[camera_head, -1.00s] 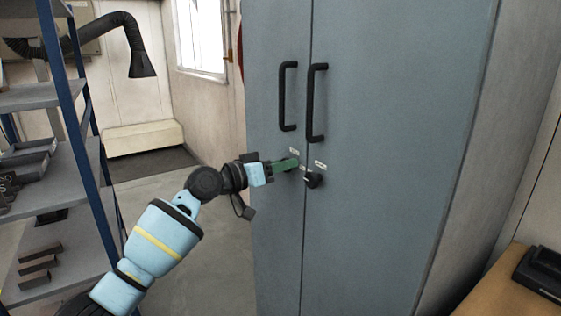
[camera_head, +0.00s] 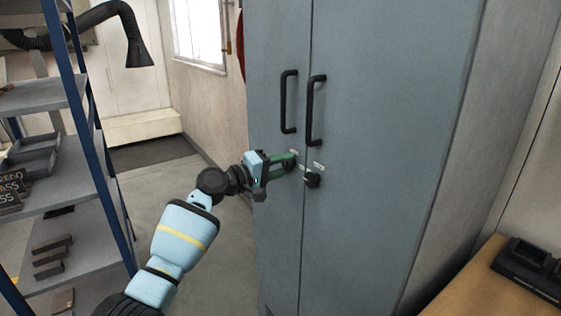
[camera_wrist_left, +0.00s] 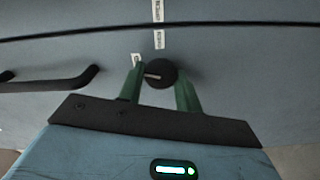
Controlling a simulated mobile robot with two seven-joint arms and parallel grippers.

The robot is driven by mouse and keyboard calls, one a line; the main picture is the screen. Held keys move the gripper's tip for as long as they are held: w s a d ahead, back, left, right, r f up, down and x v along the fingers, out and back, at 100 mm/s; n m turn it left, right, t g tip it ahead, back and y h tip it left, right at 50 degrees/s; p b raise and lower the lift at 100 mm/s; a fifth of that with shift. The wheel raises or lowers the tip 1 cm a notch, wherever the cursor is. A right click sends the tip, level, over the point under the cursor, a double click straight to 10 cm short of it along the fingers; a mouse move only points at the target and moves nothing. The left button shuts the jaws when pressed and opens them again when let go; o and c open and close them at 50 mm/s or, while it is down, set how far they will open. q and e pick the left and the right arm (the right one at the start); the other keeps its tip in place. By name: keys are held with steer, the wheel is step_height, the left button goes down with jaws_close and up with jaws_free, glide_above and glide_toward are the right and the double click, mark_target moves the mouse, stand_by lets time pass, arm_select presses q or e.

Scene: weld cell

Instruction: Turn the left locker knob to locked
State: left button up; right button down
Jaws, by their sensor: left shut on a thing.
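The grey-blue locker (camera_head: 375,120) stands in front of me with both doors shut. Its left knob (camera_wrist_left: 160,74) is round and black, with a pale pointer mark aimed left in the left wrist view, toward the handle side. My left gripper (camera_head: 287,161) has its green fingers shut on this knob, one on each side, as the left wrist view shows. In the head view the fingers and wrist hide part of the knob. The right knob (camera_head: 312,180) is black and free, just across the door seam. My right gripper is not in view.
Two black door handles (camera_head: 288,100) (camera_head: 315,110) stick out above the knobs. Small white labels (camera_head: 319,165) sit by the knobs. A blue-post shelf rack (camera_head: 85,130) stands at the left, and a wooden bench (camera_head: 480,290) at the lower right. Open floor lies between rack and locker.

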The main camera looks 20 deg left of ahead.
arm_select(q)
steer(key=n+p, duration=0.1)
steer(key=n, duration=0.2)
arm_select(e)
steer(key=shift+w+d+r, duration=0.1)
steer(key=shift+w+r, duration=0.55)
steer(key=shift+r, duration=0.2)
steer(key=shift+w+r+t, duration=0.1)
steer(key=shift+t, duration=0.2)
arm_select(q)
steer(key=o, duration=0.9)
steer(key=v, duration=0.7)
steer(key=shift+s+a+p, duration=0.25)
steer(key=shift+s+p, duration=0.05)
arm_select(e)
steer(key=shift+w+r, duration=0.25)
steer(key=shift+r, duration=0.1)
arm_select(q)
steer(key=shift+f, duration=0.1)
